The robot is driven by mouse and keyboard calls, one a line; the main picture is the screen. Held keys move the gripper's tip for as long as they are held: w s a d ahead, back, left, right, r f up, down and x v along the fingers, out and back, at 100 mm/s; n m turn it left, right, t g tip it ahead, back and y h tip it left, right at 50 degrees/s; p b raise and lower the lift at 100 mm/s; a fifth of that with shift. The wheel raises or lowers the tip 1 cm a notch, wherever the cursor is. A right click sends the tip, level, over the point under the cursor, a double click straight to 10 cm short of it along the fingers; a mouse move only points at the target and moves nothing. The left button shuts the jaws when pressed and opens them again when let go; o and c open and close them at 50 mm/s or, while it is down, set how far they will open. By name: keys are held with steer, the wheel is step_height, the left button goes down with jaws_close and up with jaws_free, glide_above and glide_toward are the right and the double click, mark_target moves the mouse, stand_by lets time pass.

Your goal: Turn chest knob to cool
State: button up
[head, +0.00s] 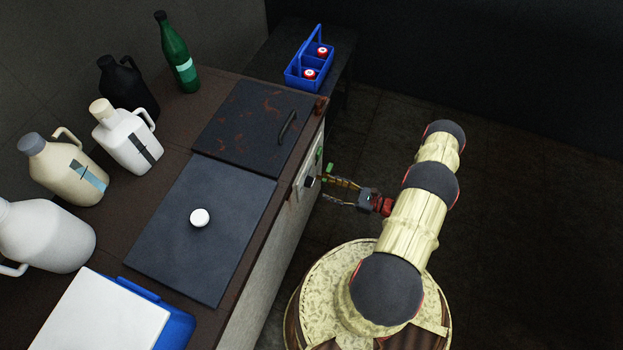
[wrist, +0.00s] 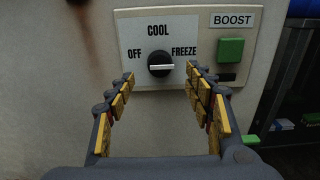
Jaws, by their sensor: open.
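The chest knob (wrist: 160,66) is a round black dial with a white bar on a pale control plate (wrist: 127,40) marked OFF, COOL at the top and FREEZE at the right. The white bar lies level, along the OFF–FREEZE line, and reaches towards FREEZE; it does not point up to COOL. My gripper (wrist: 161,75) is open, with one finger to each side of the knob and no visible touch. In the head view my gripper (head: 325,190) is close in front of the chest's side panel, facing the dark knob (head: 309,182).
A green BOOST button (wrist: 230,49) is right of the plate, near my right finger. The chest top has a dark lid with a handle (head: 287,127) and a lid with a white knob (head: 200,217). Jugs and a green bottle (head: 179,55) stand behind. The floor at right is clear.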

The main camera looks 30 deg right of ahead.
mark_target(312, 183)
steer(key=shift+b+x, duration=0.8)
steer(key=shift+x, duration=3)
steer(key=c, duration=0.3)
steer(key=c, duration=0.8)
steer(key=shift+c, duration=0.2)
